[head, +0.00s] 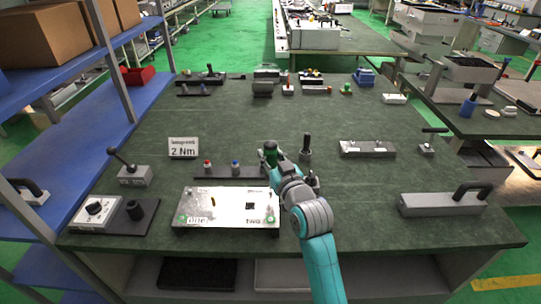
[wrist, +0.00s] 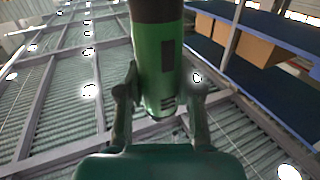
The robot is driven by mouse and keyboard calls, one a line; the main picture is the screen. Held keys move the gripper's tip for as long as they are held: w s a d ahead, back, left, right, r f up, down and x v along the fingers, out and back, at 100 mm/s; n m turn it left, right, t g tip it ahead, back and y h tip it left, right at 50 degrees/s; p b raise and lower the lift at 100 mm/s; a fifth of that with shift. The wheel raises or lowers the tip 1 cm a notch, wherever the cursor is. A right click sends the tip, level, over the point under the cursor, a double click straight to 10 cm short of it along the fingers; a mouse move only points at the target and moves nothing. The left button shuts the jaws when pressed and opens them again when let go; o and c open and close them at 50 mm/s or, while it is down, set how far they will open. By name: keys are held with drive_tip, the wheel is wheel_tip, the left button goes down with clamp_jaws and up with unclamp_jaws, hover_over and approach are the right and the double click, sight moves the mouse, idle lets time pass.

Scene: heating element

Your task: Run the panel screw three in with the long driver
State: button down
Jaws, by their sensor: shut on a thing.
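My gripper (head: 273,164) is shut on a green and black driver (head: 270,150), above the table behind the panel's right part. In the wrist view the driver's green body (wrist: 160,65) stands between the two fingers (wrist: 160,105); its lower end shows, its top runs out of the frame. The pale metal panel (head: 232,211) lies at the table's front with labels reading "one" and "two" and a green spot near each. A label "three" is not legible. I cannot make out the third screw; my arm covers the panel's right edge.
A dark rack (head: 222,173) with red- and blue-topped tools stands behind the panel. A "2 Nm" sign (head: 183,148), a lever box (head: 135,175) and a dial box (head: 97,211) are left. A black post (head: 306,146) stands right of my gripper; a handled grey block (head: 430,206) is farther right.

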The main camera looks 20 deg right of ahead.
sight(273, 149)
drive_tip(key=shift+f, duration=0.75)
idle(1.5)
drive_tip(key=shift+r, duration=0.1)
drive_tip(key=shift+r, duration=2.45)
